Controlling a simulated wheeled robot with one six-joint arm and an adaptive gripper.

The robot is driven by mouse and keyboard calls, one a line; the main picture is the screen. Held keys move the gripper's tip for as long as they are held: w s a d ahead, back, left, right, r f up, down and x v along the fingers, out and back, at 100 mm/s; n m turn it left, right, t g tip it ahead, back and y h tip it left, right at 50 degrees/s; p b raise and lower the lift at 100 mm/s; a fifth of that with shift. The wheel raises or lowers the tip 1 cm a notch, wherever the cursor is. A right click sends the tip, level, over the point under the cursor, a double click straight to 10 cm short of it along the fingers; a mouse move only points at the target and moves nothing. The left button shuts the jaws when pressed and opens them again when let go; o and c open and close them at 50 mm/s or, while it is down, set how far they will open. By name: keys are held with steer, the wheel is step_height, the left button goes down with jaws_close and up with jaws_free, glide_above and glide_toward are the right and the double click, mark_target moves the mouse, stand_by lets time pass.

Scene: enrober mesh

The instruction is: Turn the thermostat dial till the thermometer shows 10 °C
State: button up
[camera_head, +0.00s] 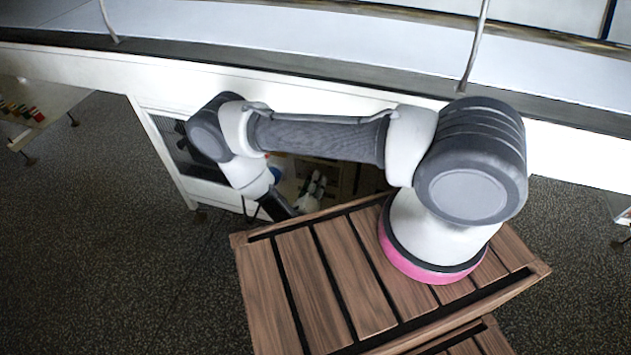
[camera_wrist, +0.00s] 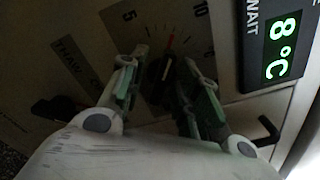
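The thermostat dial (camera_wrist: 163,72) is a dark knob on a dim panel in the wrist view. The thermometer display (camera_wrist: 280,47) at the upper right shows 8 °C in green digits. My gripper (camera_wrist: 161,62) is open, with one finger on each side of the dial. Gaps seem to show beside the knob; whether either finger touches it is unclear. In the head view my gripper (camera_head: 313,190) is small, down in the opening below the counter, and the dial cannot be made out.
Dark handle-like parts lie at left (camera_wrist: 55,108) and right (camera_wrist: 268,130). In the head view a white machine frame (camera_head: 160,150) borders the opening, and a slatted wooden top (camera_head: 300,285) is in front.

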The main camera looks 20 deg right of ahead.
steer(key=c, duration=0.6)
steer(key=shift+n, duration=1.3)
steer(key=shift+c, duration=0.2)
steer(key=o, duration=0.6)
steer(key=shift+o, duration=0.2)
steer(key=shift+m, duration=0.3)
